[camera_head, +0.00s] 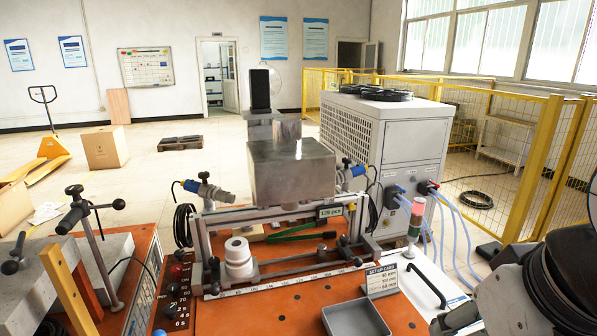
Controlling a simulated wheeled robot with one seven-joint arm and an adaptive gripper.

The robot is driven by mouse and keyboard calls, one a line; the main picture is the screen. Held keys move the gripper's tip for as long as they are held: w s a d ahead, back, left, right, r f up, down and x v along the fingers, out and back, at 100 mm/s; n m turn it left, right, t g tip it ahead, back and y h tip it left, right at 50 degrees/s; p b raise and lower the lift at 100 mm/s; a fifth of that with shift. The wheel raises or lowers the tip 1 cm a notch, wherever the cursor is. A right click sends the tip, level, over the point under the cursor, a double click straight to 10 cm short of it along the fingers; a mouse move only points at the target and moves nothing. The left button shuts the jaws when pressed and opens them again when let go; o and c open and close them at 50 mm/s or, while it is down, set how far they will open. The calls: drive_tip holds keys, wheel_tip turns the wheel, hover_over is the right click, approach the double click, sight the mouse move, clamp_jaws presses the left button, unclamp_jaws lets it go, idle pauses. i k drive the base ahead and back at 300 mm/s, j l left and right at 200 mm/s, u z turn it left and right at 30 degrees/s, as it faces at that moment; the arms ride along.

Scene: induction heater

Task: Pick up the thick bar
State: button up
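I cannot tell for sure which piece is the thick bar. Grey block-like bars (112,247) lie on the orange-topped stand at the left, partly behind a yellow-brown upright strip (70,283) and clamp handles. A large shiny metal block (291,172) sits at the top of the induction heater (216,227), with a smaller metal piece and a dark upright block (260,90) above or behind it. My dark arm links fill the lower right corner. My gripper's fingertips do not show.
White rings (238,258) are stacked at the heater's front left. A white chiller cabinet (408,150) and yellow fencing (540,165) stand behind.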

sight(322, 248)
drive_tip(key=i+l+u, duration=0.15)
drive_tip(key=u, duration=0.2)
drive_tip(key=i+l+u, duration=0.15)
drive_tip(key=u, duration=0.2)
drive_tip(key=i+l+u, duration=0.1)
drive_tip(key=l+u, duration=0.25)
